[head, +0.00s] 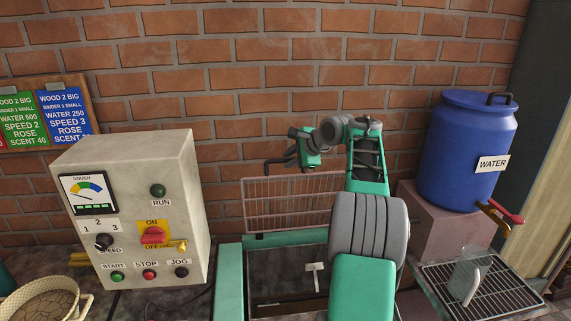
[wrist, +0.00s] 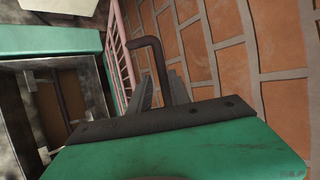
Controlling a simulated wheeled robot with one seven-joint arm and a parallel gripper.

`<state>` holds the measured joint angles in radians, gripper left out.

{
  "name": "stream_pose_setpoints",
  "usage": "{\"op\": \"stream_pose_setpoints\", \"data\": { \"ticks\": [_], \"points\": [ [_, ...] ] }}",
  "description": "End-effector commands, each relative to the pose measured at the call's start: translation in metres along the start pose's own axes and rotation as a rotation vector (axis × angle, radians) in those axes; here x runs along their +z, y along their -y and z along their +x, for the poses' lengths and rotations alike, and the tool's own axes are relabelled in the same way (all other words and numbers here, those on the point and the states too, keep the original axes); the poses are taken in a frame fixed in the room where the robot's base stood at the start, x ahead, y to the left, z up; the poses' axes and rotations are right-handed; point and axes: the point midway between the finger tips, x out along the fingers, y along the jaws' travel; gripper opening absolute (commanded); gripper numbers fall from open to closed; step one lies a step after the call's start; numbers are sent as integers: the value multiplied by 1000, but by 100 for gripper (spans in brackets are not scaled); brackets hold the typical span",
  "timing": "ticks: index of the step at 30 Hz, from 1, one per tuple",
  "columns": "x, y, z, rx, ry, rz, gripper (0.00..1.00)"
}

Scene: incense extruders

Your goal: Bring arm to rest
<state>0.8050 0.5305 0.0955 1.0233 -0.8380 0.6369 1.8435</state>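My green and grey arm rises from the bottom of the head view and folds over to the left at its top. My gripper (head: 277,163) hangs in the air in front of the brick wall, above the pink wire guard. In the wrist view its green body fills the bottom, with a dark bent bar and grey finger parts (wrist: 163,92) beyond it.
A control box (head: 178,232) stands at left. The pink wire guard (head: 285,202) and green-framed machine (head: 230,270) are below my gripper. At right are a blue water barrel (head: 460,150), a clear jug (head: 464,275) on a rack (head: 510,292). A brick wall (head: 240,80) is behind.

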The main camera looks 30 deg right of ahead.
Motion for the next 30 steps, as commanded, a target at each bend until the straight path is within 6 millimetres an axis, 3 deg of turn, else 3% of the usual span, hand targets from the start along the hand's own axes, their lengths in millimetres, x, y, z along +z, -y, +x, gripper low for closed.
{"op": "stream_pose_setpoints", "data": {
  "ticks": [12,14,17,18,20,21,23,24,27,30],
  "points": [
    [5,1,-1,1,1,-13,23],
    [26,-2,-2,15,0,-76,23],
    [82,-20,-7,64,1,-267,23],
    [112,-35,-13,92,3,-379,23],
    [152,-66,-23,141,11,-554,23],
    [177,-90,-32,175,20,-673,23],
    [207,-130,-47,226,40,-853,23],
    [224,-160,-58,260,58,-973,23],
    [249,-240,-86,343,114,-1268,23],
    [256,-314,-110,414,182,-1527,23]
  ]
}}
